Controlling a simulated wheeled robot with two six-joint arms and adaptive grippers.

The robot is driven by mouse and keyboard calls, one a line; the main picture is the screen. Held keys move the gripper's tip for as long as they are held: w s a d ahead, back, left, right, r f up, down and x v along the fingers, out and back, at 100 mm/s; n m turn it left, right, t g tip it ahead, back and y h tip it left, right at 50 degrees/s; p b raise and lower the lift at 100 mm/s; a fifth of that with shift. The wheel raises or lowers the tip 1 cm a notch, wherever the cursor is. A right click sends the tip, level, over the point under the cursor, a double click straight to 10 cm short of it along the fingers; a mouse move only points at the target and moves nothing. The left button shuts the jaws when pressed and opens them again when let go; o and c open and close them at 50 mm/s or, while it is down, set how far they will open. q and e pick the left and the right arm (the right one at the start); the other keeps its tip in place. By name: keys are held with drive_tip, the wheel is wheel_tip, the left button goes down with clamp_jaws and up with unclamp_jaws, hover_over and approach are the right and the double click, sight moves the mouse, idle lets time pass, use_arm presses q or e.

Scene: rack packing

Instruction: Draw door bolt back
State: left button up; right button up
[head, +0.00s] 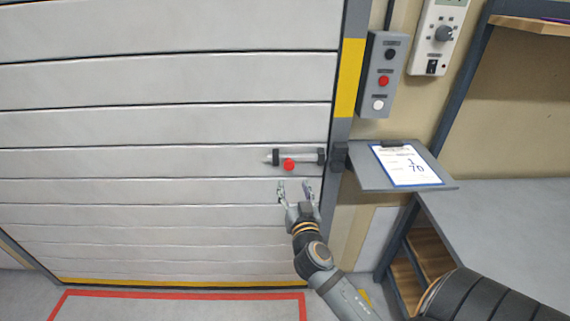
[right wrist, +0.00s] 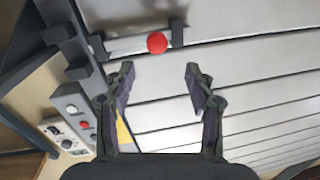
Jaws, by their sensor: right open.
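The door bolt (head: 305,158) is a grey bar in two dark brackets on the white slatted door (head: 170,120), near its right edge. A red knob (head: 289,165) sticks out from the bar. The bolt also shows in the right wrist view (right wrist: 128,43), with its red knob (right wrist: 157,43) beyond the fingertips. My right gripper (head: 295,186) is open and empty, just below the bolt and apart from it. Its two fingers (right wrist: 160,75) are spread wide in the right wrist view. A dark keeper block (head: 339,157) sits on the door frame right of the bolt. My left gripper is out of view.
A button box (head: 381,75) and a white control panel (head: 437,38) hang on the wall at right. A small grey shelf (head: 372,178) with a clipboard (head: 407,165) juts out right of the frame. A grey bench (head: 510,215) stands further right. Red tape (head: 180,294) marks the floor.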

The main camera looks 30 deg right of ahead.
sight(290, 167)
drive_tip(key=p+x, duration=0.3)
drive_tip(key=x, duration=0.7)
drive_tip(key=shift+s+d, duration=0.15)
drive_tip(key=shift+d, duration=0.05)
drive_tip(key=shift+w+d+f, duration=0.15)
drive_tip(key=shift+w+d, duration=0.05)
drive_tip(key=shift+w, duration=0.15)
clamp_jaws()
